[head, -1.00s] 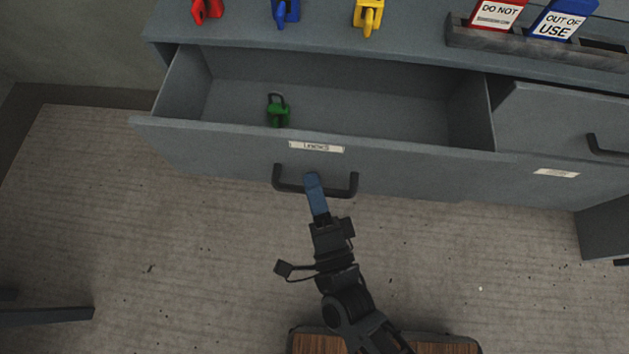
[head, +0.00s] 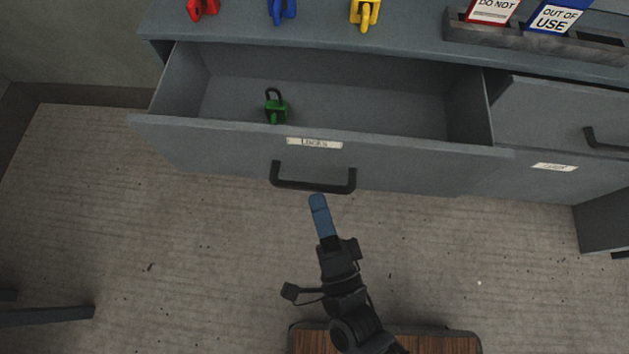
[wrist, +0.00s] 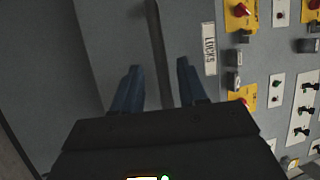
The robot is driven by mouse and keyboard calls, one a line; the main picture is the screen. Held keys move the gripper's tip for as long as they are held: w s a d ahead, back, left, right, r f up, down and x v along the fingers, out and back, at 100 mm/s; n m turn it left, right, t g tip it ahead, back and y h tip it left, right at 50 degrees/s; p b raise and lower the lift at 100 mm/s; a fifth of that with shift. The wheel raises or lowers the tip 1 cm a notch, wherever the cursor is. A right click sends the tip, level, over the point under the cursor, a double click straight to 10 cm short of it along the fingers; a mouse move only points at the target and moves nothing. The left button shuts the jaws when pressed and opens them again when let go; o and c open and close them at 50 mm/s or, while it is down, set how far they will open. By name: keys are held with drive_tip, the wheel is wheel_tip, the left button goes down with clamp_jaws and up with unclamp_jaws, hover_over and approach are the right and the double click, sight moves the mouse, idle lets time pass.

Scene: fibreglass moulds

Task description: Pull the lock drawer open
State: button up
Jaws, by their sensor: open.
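The lock drawer (head: 400,165) stands pulled out from the grey cabinet, its label reading "LOCKS". A green padlock (head: 277,110) lies inside it. The drawer's dark bar handle (head: 313,187) is on its front face. The LOCKS label (wrist: 209,48) is right of the fingers there.
Red (head: 203,9), blue (head: 283,11) and yellow (head: 365,13) padlocks stand on the cabinet top. A tag rack (head: 470,33) sits to their right. A second drawer (head: 560,115) at right looks shut. A panel with switches (wrist: 285,90) shows in the wrist view.

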drive_tip(key=shift+v, duration=1.7)
